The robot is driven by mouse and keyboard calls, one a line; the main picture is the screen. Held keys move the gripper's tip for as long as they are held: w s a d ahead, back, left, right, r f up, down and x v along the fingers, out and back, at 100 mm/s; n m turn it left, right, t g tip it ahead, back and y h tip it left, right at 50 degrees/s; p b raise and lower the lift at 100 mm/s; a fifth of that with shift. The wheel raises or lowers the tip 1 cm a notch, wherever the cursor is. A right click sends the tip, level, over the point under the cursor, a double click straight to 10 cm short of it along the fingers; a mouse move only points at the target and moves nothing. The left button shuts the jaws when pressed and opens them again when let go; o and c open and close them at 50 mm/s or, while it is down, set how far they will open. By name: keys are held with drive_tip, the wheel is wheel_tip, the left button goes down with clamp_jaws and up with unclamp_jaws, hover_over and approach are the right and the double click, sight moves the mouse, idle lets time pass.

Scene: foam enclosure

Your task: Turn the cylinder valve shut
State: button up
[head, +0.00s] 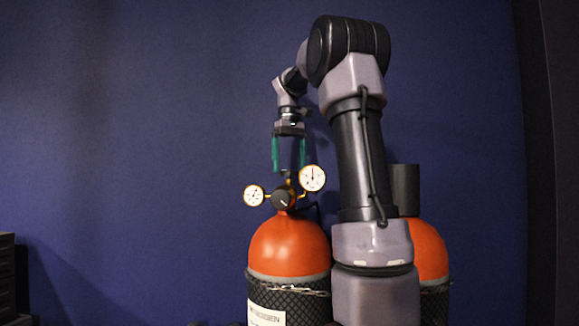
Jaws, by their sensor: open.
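An orange gas cylinder (288,247) stands upright at the middle bottom, with dark netting and a white label on its lower part. On its top sit a regulator with a dark knob (283,198) and two round white gauges, one at the left (254,195) and one at the right (312,178). My gripper (288,168) points down above the cylinder top, its two green fingers apart. The fingertips end near the top of the valve fittings, behind the gauges. I cannot tell whether they touch the valve, and the valve handle itself does not show clearly.
A second orange cylinder (430,250) with a dark cap (405,188) stands at the right, partly hidden behind my arm. A dark stacked box (7,275) is at the lower left. A blue wall (130,130) is behind. The space left of the cylinder is clear.

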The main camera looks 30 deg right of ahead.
drive_tip(key=shift+f, duration=0.3)
drive_tip(key=c, duration=1.4)
